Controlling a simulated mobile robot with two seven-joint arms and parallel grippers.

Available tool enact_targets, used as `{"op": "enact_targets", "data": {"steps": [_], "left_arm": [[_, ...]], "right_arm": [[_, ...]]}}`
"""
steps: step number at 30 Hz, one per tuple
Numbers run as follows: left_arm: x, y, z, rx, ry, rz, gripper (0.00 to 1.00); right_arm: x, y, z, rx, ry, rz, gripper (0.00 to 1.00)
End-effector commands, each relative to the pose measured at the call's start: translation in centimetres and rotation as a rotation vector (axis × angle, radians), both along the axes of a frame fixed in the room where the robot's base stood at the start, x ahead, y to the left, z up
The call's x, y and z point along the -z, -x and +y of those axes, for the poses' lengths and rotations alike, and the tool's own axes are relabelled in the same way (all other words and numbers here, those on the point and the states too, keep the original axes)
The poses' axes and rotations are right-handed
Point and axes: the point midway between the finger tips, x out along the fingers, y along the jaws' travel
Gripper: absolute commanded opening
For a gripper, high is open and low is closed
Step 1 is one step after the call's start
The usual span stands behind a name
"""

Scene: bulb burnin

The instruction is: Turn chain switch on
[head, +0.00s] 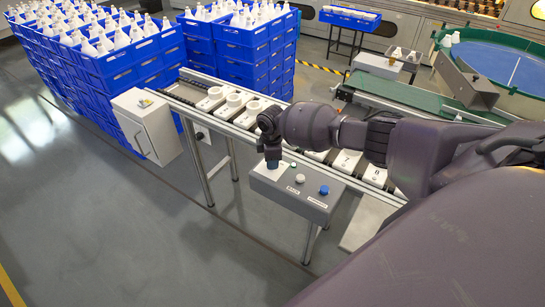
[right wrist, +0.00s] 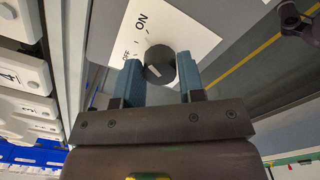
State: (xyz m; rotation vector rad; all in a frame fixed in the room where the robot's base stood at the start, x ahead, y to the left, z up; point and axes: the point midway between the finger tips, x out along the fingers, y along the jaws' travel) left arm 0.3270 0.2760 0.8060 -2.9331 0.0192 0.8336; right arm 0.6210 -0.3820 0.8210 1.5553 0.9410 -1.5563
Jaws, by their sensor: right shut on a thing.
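The chain switch is a dark round knob (right wrist: 160,63) on a white plate (right wrist: 190,28) marked ON and OFF in the right wrist view. A short pale pointer mark shows on the knob; I cannot tell exactly which label it faces. The plate sits on the grey control box (head: 262,186) in the head view. My right gripper (head: 272,163) points down at the box's left end and hides the knob there.
On the box beside the gripper are a white button (head: 300,178) and a blue button (head: 324,191). Behind is a conveyor with numbered white holders (head: 347,161). A grey cabinet (head: 146,125) and blue crates (head: 122,65) of bulbs stand left. The floor in front is clear.

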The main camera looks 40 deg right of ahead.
Motion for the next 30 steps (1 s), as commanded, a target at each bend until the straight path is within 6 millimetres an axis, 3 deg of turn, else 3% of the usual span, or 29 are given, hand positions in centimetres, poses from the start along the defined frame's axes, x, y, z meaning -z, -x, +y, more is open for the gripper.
{"op": "enact_targets", "data": {"steps": [10, 26, 27, 30], "left_arm": [[-1.19, -0.25, -0.02, 0.001, 0.0, -0.008, 0.4], [-0.85, 0.36, 0.08, -0.003, 0.0, 0.005, 0.4], [-0.84, 0.37, 0.08, -0.003, 0.0, 0.005, 0.4], [-0.85, 0.36, 0.08, -0.003, 0.0, 0.005, 0.4]], "right_arm": [[-0.1, -0.02, 0.0, 0.142, 0.001, -0.001, 0.12], [-0.02, -0.03, -0.05, 0.167, 0.001, -0.001, 0.12], [-0.03, -0.03, -0.05, 0.167, 0.001, -0.001, 0.38], [-0.03, -0.04, -0.04, 0.166, 0.001, -0.001, 0.53]]}}
